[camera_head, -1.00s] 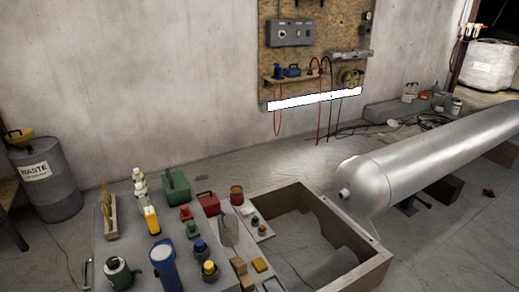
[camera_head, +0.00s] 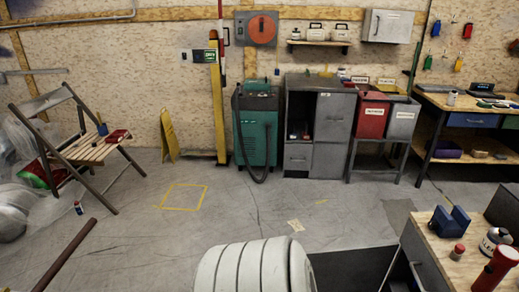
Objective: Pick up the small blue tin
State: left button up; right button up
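I cannot tell for certain which thing is the small blue tin. A small blue can-like thing (camera_head: 102,129) stands on the wooden folding chair (camera_head: 92,150) at the left, next to a flat red thing (camera_head: 118,136). Another small can (camera_head: 78,208), with dark blue and red on it, stands on the floor by the chair legs. Both are far off and too small to read. Neither of my grippers is in view.
A yellow square (camera_head: 184,196) is marked on open floor. A large pale ribbed drum (camera_head: 255,266) is close at the bottom middle. A bench (camera_head: 443,248) with a blue block and bottles is at the lower right. A green machine (camera_head: 256,130) and grey cabinet (camera_head: 337,110) line the wall.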

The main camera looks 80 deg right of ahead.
aim_at(488, 244)
jog(key=l+z, duration=0.25)
jog(key=l, duration=1)
jog(key=l+u, duration=0.1)
jog(key=u, duration=0.25)
jog(key=l+u, duration=0.1)
jog(key=u, duration=0.3)
jog(key=l+u, duration=0.1)
jog(key=u, duration=0.25)
jog(key=k+l+u, duration=0.15)
jog(key=u, duration=3.55)
